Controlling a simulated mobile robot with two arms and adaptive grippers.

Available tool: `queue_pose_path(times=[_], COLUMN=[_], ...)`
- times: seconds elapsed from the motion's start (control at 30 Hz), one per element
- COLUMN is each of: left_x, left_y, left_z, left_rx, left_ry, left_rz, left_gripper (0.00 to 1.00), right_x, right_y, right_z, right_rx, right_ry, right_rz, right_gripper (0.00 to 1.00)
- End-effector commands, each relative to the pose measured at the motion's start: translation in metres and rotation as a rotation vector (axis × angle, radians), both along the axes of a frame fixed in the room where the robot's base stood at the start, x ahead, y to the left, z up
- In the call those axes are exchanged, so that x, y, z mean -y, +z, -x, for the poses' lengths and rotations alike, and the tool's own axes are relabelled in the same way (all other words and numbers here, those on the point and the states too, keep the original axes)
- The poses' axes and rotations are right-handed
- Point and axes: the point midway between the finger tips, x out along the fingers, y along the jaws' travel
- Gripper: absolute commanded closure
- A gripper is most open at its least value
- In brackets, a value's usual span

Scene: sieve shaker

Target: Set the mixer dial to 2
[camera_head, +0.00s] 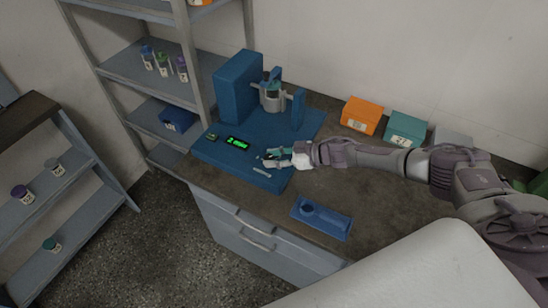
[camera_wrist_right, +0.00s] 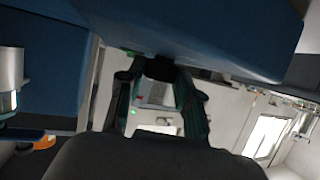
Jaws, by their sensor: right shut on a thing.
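The mixer (camera_head: 237,85) is a blue machine on the bench, with a tall block at the back and a wide flat base. Its base carries a small lit display with green digits (camera_head: 237,143), too small to read. My right gripper (camera_head: 272,158) reaches in from the right at the front right part of the base. In the right wrist view its two fingers (camera_wrist_right: 160,92) close around a dark knob, the dial (camera_wrist_right: 160,68), beneath a blue body. The dial's mark and setting are hidden. My left gripper is not in view.
A metal vessel (camera_head: 271,96) sits in the mixer. An orange box (camera_head: 362,115) and a teal box (camera_head: 405,130) stand along the wall. A blue holder (camera_head: 322,217) lies near the front edge. Shelves (camera_head: 150,75) with small jars stand at left.

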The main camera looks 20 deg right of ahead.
Motion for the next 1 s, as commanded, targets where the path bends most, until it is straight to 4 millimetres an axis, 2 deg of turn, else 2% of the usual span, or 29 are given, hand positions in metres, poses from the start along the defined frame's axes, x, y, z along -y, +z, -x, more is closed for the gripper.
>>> queue_pose_path(times=[0.03, 0.17, 0.2, 0.57, 1.0], left_x=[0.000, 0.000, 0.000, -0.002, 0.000], left_y=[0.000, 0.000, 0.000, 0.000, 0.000], left_z=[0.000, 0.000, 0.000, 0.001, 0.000], left_rx=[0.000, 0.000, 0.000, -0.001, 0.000], left_ry=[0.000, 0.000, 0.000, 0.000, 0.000], left_rz=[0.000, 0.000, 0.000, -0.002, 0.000], left_gripper=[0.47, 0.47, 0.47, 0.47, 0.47], right_x=[0.000, 0.000, 0.000, 0.006, 0.069], right_y=[0.000, 0.000, 0.000, 0.002, 0.034], right_z=[0.000, 0.000, 0.000, 0.003, 0.050], right_rx=[0.001, 0.001, 0.000, -0.001, -0.002], right_ry=[-0.001, -0.001, -0.001, -0.002, -0.002], right_rz=[0.002, 0.002, 0.001, 0.002, 0.002], right_gripper=[0.64, 0.42, 0.40, 0.40, 0.40])
